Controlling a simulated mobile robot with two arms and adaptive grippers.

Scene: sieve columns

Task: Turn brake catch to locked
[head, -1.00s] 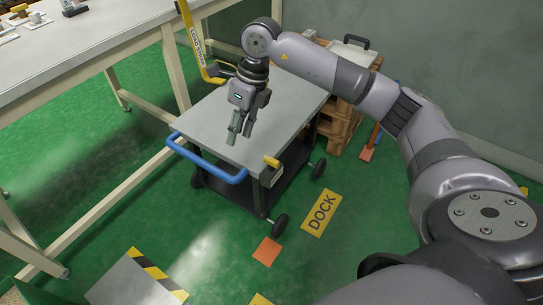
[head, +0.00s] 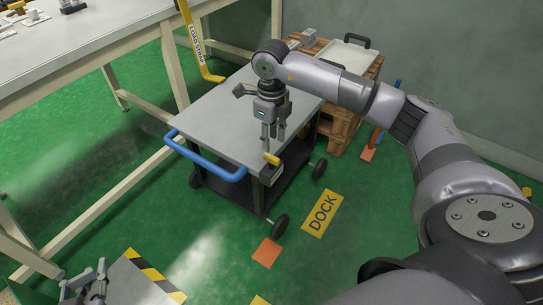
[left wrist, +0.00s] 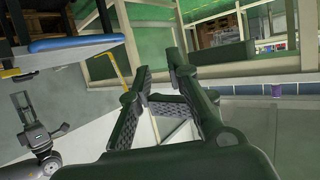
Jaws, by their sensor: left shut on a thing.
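The cart (head: 215,120) has a grey top and a blue push handle (head: 205,160). The yellow brake catch (head: 272,159) sits at its front right corner; it also shows in the left wrist view (left wrist: 20,75). My right gripper (head: 273,142) hangs just above the catch, pointing down. Its two fingers are apart, with nothing seen between them; contact with the catch cannot be told. My left gripper (head: 88,285) is at the lower left, away from the cart. In the left wrist view its fingers (left wrist: 160,65) fill the middle; what they hold is not clear.
A yellow DOCK marking (head: 322,213) and an orange patch (head: 267,252) lie on the floor. A striped-edge plate (head: 125,285) is beside my left gripper.

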